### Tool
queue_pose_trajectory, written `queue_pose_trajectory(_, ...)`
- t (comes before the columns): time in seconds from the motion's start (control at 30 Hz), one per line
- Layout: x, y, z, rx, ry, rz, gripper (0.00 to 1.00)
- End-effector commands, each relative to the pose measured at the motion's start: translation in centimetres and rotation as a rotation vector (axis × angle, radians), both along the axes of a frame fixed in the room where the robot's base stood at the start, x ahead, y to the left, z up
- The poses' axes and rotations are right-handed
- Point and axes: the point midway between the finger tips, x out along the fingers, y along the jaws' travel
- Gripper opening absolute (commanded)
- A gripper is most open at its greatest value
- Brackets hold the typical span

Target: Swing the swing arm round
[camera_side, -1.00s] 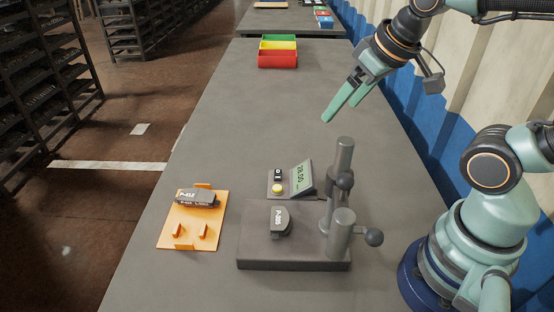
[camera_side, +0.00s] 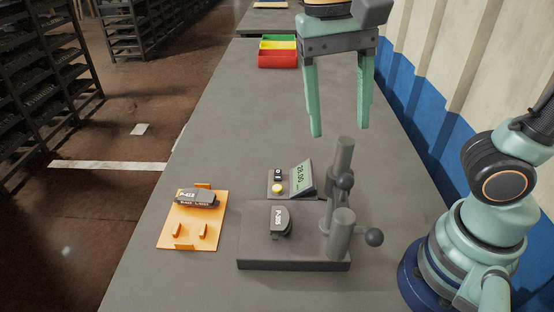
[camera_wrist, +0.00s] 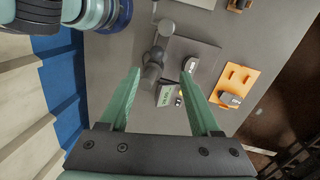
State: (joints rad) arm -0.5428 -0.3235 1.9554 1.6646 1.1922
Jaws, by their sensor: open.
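The grey fixture (camera_side: 262,252) stands on the bench with a dark brake shoe (camera_side: 280,222) on its base. My gripper (camera_side: 340,132) is open and empty, fingers pointing down, above and behind the tall post. In the wrist view, the post (camera_wrist: 153,72) shows between my fingers (camera_wrist: 162,92), with the brake shoe (camera_wrist: 190,64) to its right.
A small display (camera_side: 299,178) with a yellow button stands behind the fixture. An orange tray (camera_side: 170,240) holding another brake shoe (camera_side: 197,198) lies to the left. Coloured bins (camera_side: 278,58) are at the back. The bench between bins and display is clear.

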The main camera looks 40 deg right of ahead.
Motion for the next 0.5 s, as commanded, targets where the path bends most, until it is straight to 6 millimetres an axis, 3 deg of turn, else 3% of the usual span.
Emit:
queue_pose_trajectory(0.23, -0.6, 0.2, -0.7, -0.025, 0.023, -0.034, 0.64)
queue_pose_trajectory(0.5, -1.2, -0.5, -5.2, -0.022, 0.023, -0.034, 0.64)
